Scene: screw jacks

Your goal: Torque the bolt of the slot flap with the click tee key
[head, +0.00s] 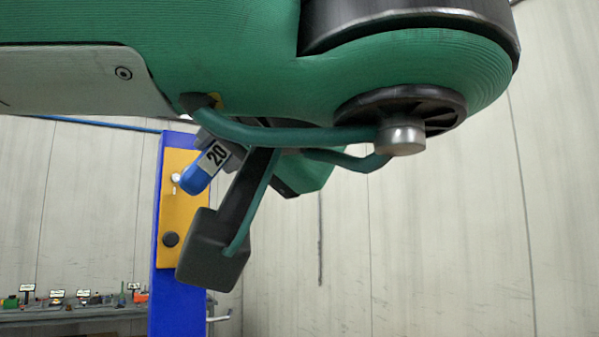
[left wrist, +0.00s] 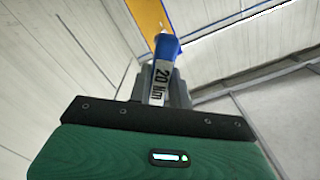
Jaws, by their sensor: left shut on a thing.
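The click tee key (head: 200,170) has a blue end and a white label reading 20. My left gripper (head: 221,148) is shut on it. In the left wrist view the key (left wrist: 162,72) stands out between the fingers with its label reading 20 Nm. The yellow slot flap (head: 181,208) is on a blue post. A small bright bolt-like spot (head: 175,178) shows on the flap, close beside the key's blue end in the picture; I cannot tell whether they touch. The yellow flap (left wrist: 152,22) also shows behind the key in the left wrist view. My right gripper is out of view.
The blue post (head: 180,315) stands upright left of centre. A bench (head: 70,313) with several small items stands far left. My green arm fills the top. Pale panelled walls (head: 430,240) close the background.

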